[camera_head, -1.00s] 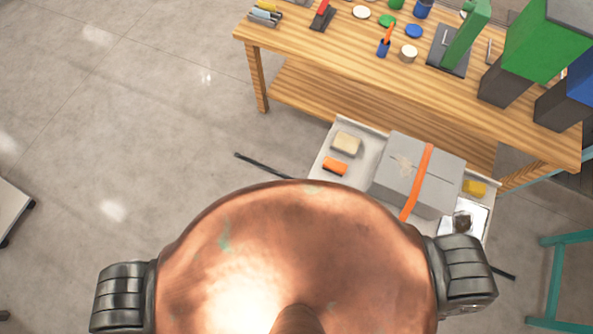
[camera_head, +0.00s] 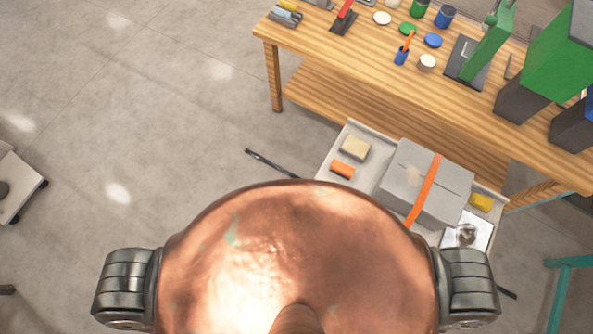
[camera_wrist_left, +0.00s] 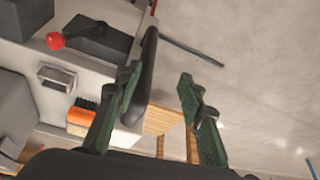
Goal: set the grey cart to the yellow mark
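The grey cart (camera_head: 333,192) stands in front of the workbench in the head view. It carries a grey box (camera_head: 428,183) with an orange strap, and my own body hides its near part. In the left wrist view a black bar handle (camera_wrist_left: 148,62) runs along the edge of a pale top. My left gripper (camera_wrist_left: 160,95) has its two dark green fingers spread, with the lower part of the handle between them, close to the left finger. I cannot see contact. My right gripper is not in view. No yellow mark shows.
The wooden workbench (camera_head: 320,75) is just beyond the cart. A teal frame (camera_head: 563,285) stands at lower right and a pale wheeled platform (camera_head: 15,180) at far left. Thin dark strips (camera_head: 272,163) show beside the cart. The floor at left is mostly clear.

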